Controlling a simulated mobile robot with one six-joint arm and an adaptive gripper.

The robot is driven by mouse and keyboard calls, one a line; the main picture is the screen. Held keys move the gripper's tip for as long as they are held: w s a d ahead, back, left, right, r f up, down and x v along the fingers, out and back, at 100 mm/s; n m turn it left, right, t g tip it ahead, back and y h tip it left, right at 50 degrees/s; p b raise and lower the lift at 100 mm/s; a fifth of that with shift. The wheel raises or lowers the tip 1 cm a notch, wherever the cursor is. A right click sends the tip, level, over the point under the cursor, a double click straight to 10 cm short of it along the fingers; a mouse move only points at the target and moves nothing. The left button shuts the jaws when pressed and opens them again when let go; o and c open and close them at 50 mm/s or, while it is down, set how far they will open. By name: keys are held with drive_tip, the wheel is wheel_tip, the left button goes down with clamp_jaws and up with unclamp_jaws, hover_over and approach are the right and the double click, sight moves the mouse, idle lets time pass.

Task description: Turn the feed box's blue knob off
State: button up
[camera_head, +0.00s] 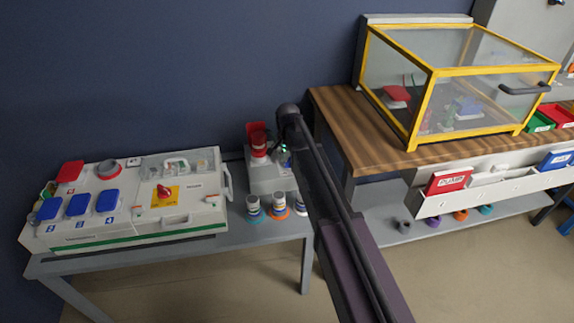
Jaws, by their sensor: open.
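A small pale grey box (265,183), which may be the feed box, stands at the back of the low grey bench with a red connector (257,138) on top. I cannot clearly make out a blue knob; a small bluish part (284,158) shows at the box's upper right. My dark arm reaches up from the bottom, and my gripper (283,148) is at its far end, small and partly hidden, close in front of this box. It looks open and empty; contact with the box cannot be told.
A white socket box (140,225) with blue lids, a red lid and a red switch on yellow fills the bench's left. Several small bottles (278,203) stand before the grey box. A yellow-framed clear case (445,72) sits on the wooden table (345,125) at right.

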drive_tip(key=shift+f, duration=0.4)
